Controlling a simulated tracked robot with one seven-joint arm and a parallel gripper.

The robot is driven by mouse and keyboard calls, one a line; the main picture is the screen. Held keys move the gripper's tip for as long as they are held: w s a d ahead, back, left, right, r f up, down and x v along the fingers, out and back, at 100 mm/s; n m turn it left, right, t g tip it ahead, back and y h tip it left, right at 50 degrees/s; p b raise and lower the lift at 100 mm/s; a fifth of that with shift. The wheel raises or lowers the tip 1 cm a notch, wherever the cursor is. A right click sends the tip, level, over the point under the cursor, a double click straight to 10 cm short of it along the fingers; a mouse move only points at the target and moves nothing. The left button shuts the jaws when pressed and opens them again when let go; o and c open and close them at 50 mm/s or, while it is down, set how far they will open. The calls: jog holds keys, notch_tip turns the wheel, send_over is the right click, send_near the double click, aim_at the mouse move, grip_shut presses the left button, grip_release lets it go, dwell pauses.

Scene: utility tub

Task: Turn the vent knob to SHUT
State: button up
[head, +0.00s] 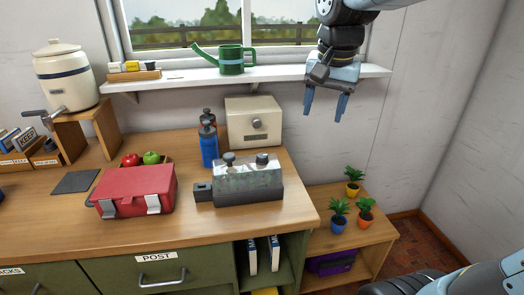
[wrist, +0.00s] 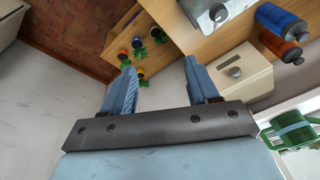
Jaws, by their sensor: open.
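A cream box (head: 240,112) stands at the back of the wooden bench, below the window shelf. A round grey knob (head: 256,124) sits on its front, with a small dark plate below it that is too small to read. In the wrist view the box (wrist: 246,88) and its knob (wrist: 234,72) show to the right of my fingers. I cannot read any SHUT mark or tell which way the knob points. My gripper (head: 325,102) is open and empty, in the air to the right of the box and above it. It also shows in the wrist view (wrist: 160,68).
A red case (head: 135,188) is further left. A green watering can (head: 231,60) is on the shelf (head: 290,72). Potted plants (head: 340,222) stand lower right.

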aim_at(262, 155)
jog(key=w+a+f+m+g, duration=0.35)
jog(key=w+a, duration=0.55)
jog(key=a, duration=0.4)
jog(key=shift+m+t+h, duration=0.25)
jog(key=shift+m+h, duration=0.05)
jog(key=shift+m, duration=0.15)
jog(key=f, duration=1.2)
jog(key=shift+s+d+f, duration=0.15)
jog(key=shift+s+f, duration=0.05)
jog(key=shift+f, duration=0.2)
jog(key=c, duration=1)
jog(key=shift+c, duration=0.2)
